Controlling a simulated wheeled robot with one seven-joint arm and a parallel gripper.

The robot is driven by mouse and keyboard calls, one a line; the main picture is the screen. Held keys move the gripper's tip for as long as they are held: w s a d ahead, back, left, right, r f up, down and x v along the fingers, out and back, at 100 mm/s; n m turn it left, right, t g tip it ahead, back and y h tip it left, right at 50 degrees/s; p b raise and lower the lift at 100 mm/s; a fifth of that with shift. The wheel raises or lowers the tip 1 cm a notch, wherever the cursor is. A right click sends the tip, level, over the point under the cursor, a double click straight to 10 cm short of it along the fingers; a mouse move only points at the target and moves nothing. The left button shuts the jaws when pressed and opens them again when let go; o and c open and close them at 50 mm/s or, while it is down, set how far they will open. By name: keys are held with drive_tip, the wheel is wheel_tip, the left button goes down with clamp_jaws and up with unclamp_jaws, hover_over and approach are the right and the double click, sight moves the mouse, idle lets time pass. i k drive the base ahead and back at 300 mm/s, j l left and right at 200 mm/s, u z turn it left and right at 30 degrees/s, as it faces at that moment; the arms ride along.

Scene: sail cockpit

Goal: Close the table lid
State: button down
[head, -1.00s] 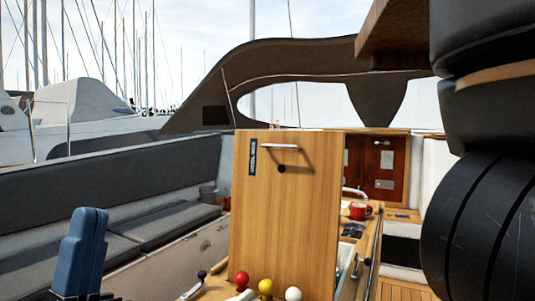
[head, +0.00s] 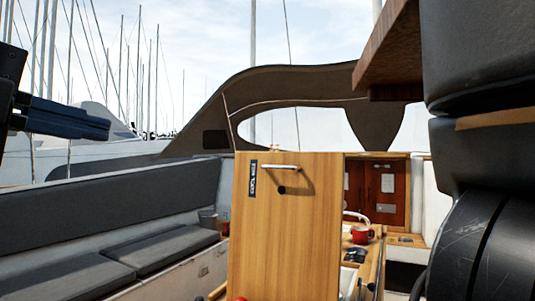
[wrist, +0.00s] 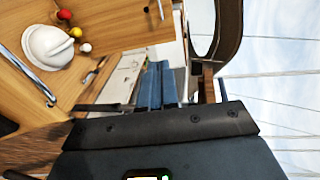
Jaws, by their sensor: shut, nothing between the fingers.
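The table lid (head: 285,225) stands upright and open in the middle of the head view, a flat wooden panel. Its face carries a metal bar handle (head: 281,166), a small dark knob and a dark label. In the wrist view the lid (wrist: 120,25) shows at the top, turned sideways. My gripper (head: 106,128) is at the left of the head view, above the lid's top edge in the picture and apart from it. Its blue-grey fingers (wrist: 155,70) are together and empty, and they also show in the wrist view. The lid's hinge is not visible.
A grey cushioned bench (head: 120,260) runs along the left. A red mug (head: 361,235) stands behind the lid, to its right. In the wrist view a white cap-like object (wrist: 47,45) and small red, yellow and white balls lie near the lid. Open air lies between gripper and lid.

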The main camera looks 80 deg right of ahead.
sight(285, 239)
drive_tip(key=k+l, duration=0.1)
drive_tip(key=l, duration=0.4)
drive_tip(key=k+l, duration=0.1)
drive_tip(key=l, duration=0.35)
drive_tip(key=k+l, duration=0.1)
drive_tip(key=l, duration=0.4)
